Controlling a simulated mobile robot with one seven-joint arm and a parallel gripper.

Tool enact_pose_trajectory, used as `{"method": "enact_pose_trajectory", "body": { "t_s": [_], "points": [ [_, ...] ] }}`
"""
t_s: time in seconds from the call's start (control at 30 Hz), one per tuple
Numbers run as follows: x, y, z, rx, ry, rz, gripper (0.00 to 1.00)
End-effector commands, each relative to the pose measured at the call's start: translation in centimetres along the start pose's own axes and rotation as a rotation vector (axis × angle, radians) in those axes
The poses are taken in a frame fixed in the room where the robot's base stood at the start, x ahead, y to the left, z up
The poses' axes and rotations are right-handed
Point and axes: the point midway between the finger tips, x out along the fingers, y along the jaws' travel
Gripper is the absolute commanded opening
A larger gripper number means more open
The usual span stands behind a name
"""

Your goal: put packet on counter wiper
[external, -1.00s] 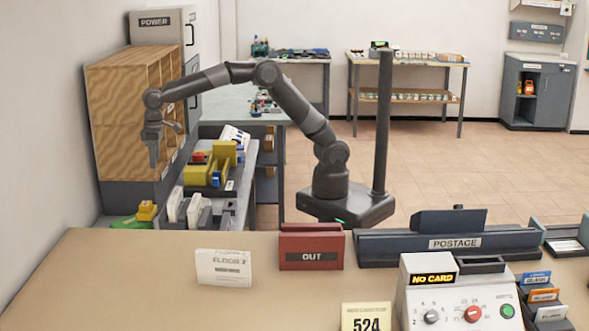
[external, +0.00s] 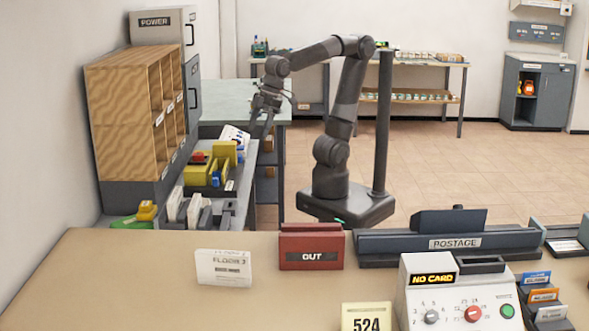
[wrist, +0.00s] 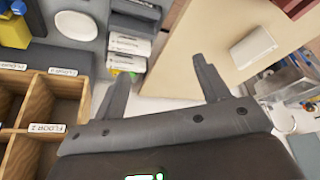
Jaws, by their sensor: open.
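A white packet-like block with floor lettering (external: 223,267) stands on the tan counter (external: 130,275), left of the red OUT tray. A white block, seemingly the same one, shows at upper right in the wrist view (wrist: 253,47). I cannot pick out a counter wiper for certain. My gripper (external: 263,122) is in the air right of the wooden pigeonholes, above and beyond the packet, well apart from it. In the wrist view its two fingers (wrist: 160,75) are spread with nothing held between them.
The wooden pigeonholes (external: 124,122) stand at left. A grey side bench (external: 240,190) carries yellow and white items. The OUT tray (external: 311,247), postage rail (external: 400,243) and control box (external: 415,275) line the counter. The floor right of my base is clear.

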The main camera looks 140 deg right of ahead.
Motion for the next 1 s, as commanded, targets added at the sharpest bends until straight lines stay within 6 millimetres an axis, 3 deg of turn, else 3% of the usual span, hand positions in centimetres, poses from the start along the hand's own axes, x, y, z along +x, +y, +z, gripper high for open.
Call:
{"method": "enact_pose_trajectory", "body": {
  "t_s": [0.03,0.2,0.4,1.0],
  "points": [
    [-0.3,-0.4,2.0,-0.023,0.018,-0.01,0.68],
    [-0.1,-1.3,7.3,-0.091,0.068,-0.04,0.68],
    [0.6,-1.7,10.9,-0.135,0.099,-0.062,0.68],
    [0.8,-1.8,11.5,-0.144,0.104,-0.066,0.68]
  ]
}}
